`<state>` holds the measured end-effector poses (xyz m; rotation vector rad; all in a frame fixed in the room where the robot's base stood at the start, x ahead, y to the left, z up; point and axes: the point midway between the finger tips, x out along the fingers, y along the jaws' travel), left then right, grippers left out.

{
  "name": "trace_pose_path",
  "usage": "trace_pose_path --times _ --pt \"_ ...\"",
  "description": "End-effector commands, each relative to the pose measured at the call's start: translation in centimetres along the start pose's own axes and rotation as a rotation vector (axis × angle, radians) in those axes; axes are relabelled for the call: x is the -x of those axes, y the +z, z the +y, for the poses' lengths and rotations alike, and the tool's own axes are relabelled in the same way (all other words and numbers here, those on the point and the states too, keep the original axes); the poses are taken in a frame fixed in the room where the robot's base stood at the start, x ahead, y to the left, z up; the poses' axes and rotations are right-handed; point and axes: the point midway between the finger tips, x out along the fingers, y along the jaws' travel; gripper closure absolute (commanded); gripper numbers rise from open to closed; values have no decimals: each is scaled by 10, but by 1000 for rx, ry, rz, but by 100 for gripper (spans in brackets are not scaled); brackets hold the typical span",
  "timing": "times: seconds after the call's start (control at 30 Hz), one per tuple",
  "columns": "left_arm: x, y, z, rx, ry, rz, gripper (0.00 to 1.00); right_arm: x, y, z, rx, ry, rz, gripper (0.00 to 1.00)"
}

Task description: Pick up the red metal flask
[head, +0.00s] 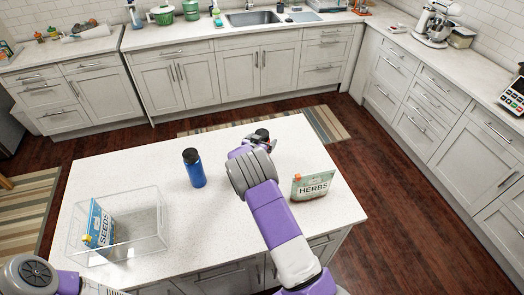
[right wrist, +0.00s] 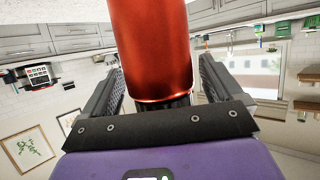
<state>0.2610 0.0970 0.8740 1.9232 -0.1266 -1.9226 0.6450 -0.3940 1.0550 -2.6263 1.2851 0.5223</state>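The red metal flask (right wrist: 152,45) stands between the two fingers of my right gripper (right wrist: 160,85) in the right wrist view, which is upside down. Its dark cap end is near the palm edge, and its other end runs out of the frame. The fingers are spread on either side of it, with narrow gaps seeming to show. In the head view my right gripper (head: 258,140) is over the back part of the island, and only a dark top (head: 262,132) shows there; my wrist hides the rest. My left arm shows at the bottom left, its gripper outside the frame.
On the white island top (head: 235,225) a blue bottle (head: 194,168) stands left of my right arm and a herbs packet (head: 313,185) to its right. A clear bin (head: 150,240) with a seeds packet (head: 100,225) is at the front left. The island's middle is free.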

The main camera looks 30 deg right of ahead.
Motion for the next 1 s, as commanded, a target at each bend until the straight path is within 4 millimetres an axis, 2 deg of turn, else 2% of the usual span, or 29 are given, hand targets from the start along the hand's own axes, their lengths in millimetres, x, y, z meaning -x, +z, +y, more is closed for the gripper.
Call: trace_pose_path --times 0.03,0.07,0.5,0.77,0.87,1.0 --pt "0 0 0 0 0 0 10 0 0 0 0 0 0 16" --pt "0 0 0 0 0 0 10 0 0 0 0 0 0 20" --pt "0 0 0 0 0 0 10 0 0 0 0 0 0 88" --pt "0 0 0 0 0 0 10 1 -3 0 -2 0 3 90" --pt "0 0 0 0 0 0 10 5 -12 -1 -4 -1 4 90" --pt "2 0 1 0 0 0 10 15 -37 -1 -7 -2 5 90"
